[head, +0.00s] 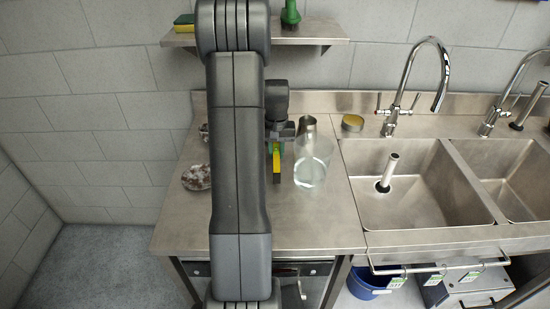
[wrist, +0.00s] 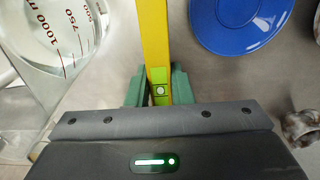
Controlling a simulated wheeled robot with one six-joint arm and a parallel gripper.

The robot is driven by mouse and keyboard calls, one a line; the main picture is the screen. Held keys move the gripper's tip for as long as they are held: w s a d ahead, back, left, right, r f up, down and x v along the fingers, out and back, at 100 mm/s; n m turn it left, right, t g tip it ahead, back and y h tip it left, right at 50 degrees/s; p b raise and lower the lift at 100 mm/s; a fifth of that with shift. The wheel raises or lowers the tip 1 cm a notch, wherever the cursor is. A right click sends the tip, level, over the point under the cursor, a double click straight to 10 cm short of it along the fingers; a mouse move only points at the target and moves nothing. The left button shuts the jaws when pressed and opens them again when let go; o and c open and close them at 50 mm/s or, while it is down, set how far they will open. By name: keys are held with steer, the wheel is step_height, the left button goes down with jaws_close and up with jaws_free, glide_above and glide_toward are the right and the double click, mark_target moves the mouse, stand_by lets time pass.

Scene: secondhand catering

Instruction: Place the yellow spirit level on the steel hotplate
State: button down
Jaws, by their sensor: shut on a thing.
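The yellow spirit level (wrist: 155,45) is between the green fingers of my gripper (wrist: 158,88) in the wrist view, and its vial shows close to the fingers. My gripper is shut on it. In the head view, part of the level (head: 276,172) shows just right of my arm, over the steel worktop (head: 325,222). The level's far end runs out of the wrist view. I cannot make out the steel hotplate in either view; my arm hides the middle of the worktop.
A clear glass beaker (head: 311,170) stands close right of the level, with a steel jug (head: 308,124) behind it. A mottled dish-like object (head: 196,177) lies left of my arm. A blue round object (wrist: 240,22) shows in the wrist view. Sinks (head: 410,205) are at right.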

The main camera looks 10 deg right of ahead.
steer(key=shift+f, duration=1.75)
steer(key=shift+f, duration=0.1)
steer(key=c, duration=1.3)
jaws_free()
